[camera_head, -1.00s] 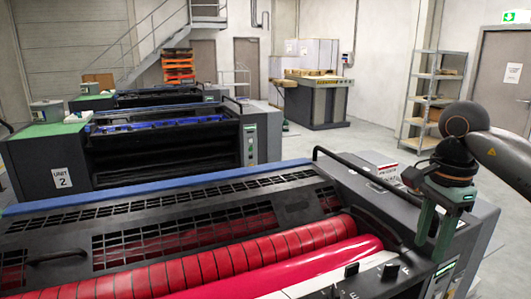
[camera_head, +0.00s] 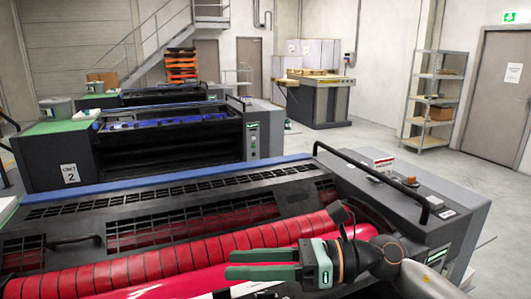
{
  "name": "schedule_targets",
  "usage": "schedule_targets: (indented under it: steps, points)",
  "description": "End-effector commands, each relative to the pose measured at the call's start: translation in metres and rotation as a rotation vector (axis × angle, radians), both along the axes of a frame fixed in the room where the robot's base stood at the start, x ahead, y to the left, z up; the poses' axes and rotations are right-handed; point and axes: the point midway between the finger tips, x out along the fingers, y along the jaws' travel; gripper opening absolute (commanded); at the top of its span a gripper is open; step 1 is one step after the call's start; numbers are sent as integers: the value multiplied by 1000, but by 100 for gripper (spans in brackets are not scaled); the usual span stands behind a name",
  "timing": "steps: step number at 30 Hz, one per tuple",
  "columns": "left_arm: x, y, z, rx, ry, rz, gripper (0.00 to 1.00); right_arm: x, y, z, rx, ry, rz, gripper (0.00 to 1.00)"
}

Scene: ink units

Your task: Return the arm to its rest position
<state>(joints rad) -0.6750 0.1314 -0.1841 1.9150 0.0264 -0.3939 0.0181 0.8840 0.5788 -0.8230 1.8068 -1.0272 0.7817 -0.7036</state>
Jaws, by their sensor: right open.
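My right gripper (camera_head: 230,263) is at the lower middle, with its arm coming in from the lower right. Its two green fingers point left and are apart, with nothing seen between them. It shows in front of the red rollers of the near printing unit; I cannot tell the exact height above them. My left gripper is out of view.
The near unit's red roller (camera_head: 190,262) and black guard grille (camera_head: 180,222) fill the foreground. A black handrail (camera_head: 370,180) rises at its right side. Unit 2 (camera_head: 165,150) stands behind. A shelf rack (camera_head: 432,110) is at the back right. Open floor (camera_head: 345,140) lies between.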

Motion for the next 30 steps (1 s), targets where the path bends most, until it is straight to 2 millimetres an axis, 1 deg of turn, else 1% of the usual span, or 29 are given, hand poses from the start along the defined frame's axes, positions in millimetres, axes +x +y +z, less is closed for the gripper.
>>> schedule_targets:
  steps: [1,2,3,4,6,8,11,12,14,15,17,18,19,20,21,22,23,24,26,27,28,30]
  points:
    - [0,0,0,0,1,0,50,-2,5,11,128,103,-42,44]
    - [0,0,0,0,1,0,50,0,5,19,205,164,-72,44]
    - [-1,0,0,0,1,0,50,4,3,28,306,252,-114,44]
    - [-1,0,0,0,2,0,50,9,-1,33,379,321,-148,44]
    - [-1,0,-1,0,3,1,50,21,-14,42,546,487,-230,44]
    - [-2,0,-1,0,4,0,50,33,-31,42,682,636,-307,44]
    - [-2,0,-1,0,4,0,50,54,-65,26,898,895,-445,44]
    - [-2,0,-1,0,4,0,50,61,-81,14,980,999,-505,44]
    - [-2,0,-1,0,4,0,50,68,-105,-10,1099,1160,-600,44]
    - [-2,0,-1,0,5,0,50,71,-121,-29,1174,1266,-667,44]
    - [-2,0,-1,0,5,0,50,70,-144,-62,1283,1424,-773,44]
    - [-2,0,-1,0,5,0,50,66,-158,-86,1352,1530,-849,44]
    - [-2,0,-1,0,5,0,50,61,-169,-105,1401,1606,-908,44]
    - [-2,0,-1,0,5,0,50,54,-178,-124,1449,1684,-968,44]
    - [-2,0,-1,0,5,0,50,42,-190,-151,1509,1784,-1053,44]
    - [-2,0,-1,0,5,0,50,32,-198,-169,1551,1855,-1117,44]
    - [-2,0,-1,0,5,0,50,20,-205,-187,1590,1923,-1181,44]
    - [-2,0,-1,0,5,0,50,3,-213,-209,1636,2006,-1266,44]
    - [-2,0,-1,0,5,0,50,-22,-222,-236,1690,2108,-1382,44]
    - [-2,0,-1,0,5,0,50,-38,-226,-251,1719,2165,-1452,44]
    - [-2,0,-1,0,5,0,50,-49,-228,-260,-1694,-2147,1462,44]
    - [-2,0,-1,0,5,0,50,-76,-233,-278,-1596,-2053,1451,44]
